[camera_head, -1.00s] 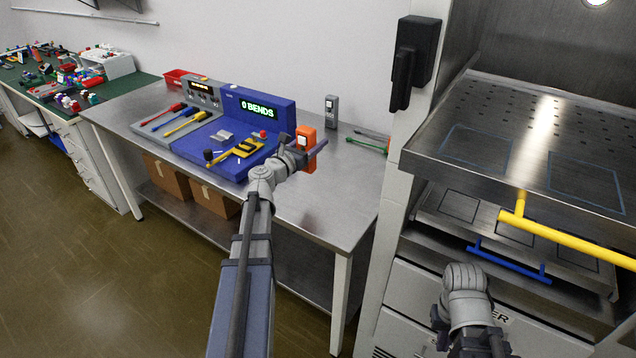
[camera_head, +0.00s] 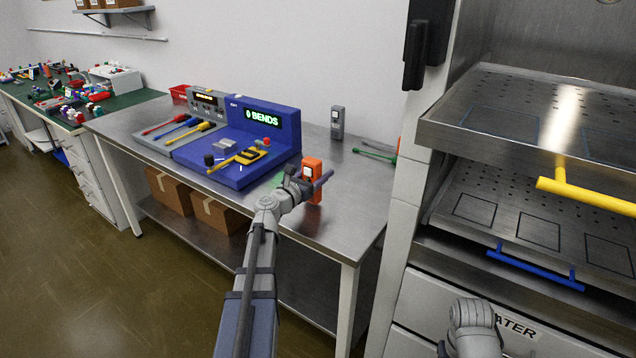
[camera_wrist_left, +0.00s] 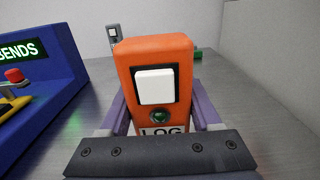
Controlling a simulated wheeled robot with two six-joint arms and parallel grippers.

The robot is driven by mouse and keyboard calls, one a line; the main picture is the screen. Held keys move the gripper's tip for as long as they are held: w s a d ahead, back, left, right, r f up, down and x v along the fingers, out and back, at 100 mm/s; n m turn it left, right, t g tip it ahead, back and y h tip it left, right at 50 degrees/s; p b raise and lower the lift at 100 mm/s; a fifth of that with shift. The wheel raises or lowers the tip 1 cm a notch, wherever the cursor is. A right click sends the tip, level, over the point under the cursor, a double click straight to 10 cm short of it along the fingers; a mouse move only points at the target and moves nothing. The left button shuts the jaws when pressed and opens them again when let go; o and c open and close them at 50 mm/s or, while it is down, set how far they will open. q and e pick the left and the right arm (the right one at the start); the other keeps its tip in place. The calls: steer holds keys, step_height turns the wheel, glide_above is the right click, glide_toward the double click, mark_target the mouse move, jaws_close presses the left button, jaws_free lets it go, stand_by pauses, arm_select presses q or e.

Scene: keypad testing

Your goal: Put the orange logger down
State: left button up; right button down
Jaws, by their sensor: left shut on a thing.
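The orange logger (camera_head: 313,178) is upright at the right of the blue bend-test station, over the steel bench (camera_head: 345,222). In the left wrist view the logger (camera_wrist_left: 157,85) fills the middle, with a white button, a green round light and a partly hidden "LOG" label. My left gripper (camera_head: 305,184) is shut on it, one purple finger on each side. The dark gripper body hides the logger's lower part in the wrist view. I cannot tell whether its base touches the bench. My right arm shows at the bottom right; its fingers are out of view.
The blue station (camera_head: 262,125) reads "0 BENDS" and holds a yellow tool. A grey device (camera_head: 337,122) stands behind the logger. A green-handled tool (camera_head: 375,154) lies at the back right. Bare steel lies right of the logger. A cabinet with yellow (camera_head: 590,196) and blue handles stands right.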

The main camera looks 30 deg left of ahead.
arm_select(q)
steer(key=shift+f, duration=0.35)
arm_select(e)
steer(key=shift+f, duration=0.4)
arm_select(q)
steer(key=shift+f, duration=0.15)
steer(key=o, duration=1.5)
steer(key=shift+c, duration=0.2)
arm_select(e)
steer(key=shift+f, duration=0.1)
arm_select(q)
steer(key=shift+s+r, duration=0.15)
steer(key=shift+r, duration=0.1)
steer(key=s, duration=0.8)
steer(key=s+a, duration=0.1)
steer(key=s, duration=0.2)
steer(key=shift+s, duration=0.4)
steer(key=shift+f, duration=0.1)
